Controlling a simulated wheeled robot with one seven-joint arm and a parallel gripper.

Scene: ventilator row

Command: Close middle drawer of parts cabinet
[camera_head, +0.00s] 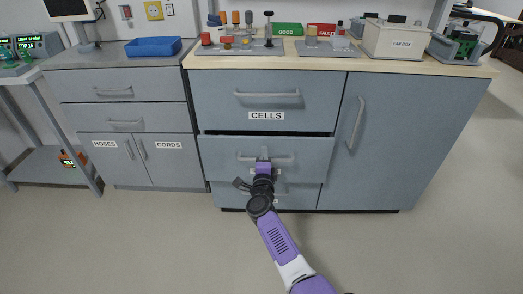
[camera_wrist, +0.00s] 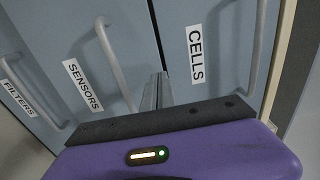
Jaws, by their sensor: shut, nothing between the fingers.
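The parts cabinet (camera_head: 340,190) has a stack of three grey-blue drawers. Its middle drawer (camera_head: 225,155) stands out a little from the cabinet, with a dark gap above it and the bottom drawer partly hidden below. In the wrist view the middle drawer (camera_wrist: 135,45) carries a SENSORS label and a bar handle (camera_wrist: 113,62). My gripper (camera_head: 263,157) is in front of this drawer, close to its handle. The shut, empty fingers show in the wrist view (camera_wrist: 157,88), pointing at the drawer front beside the handle. I cannot tell whether they touch it.
The CELLS drawer (camera_head: 266,92) above looks shut. The FILTERS drawer (camera_wrist: 25,85) is below. A tall door (camera_head: 390,130) is at right, and the HOSES and CORDS doors (camera_head: 125,160) are at left. The floor (camera_head: 130,245) in front is clear.

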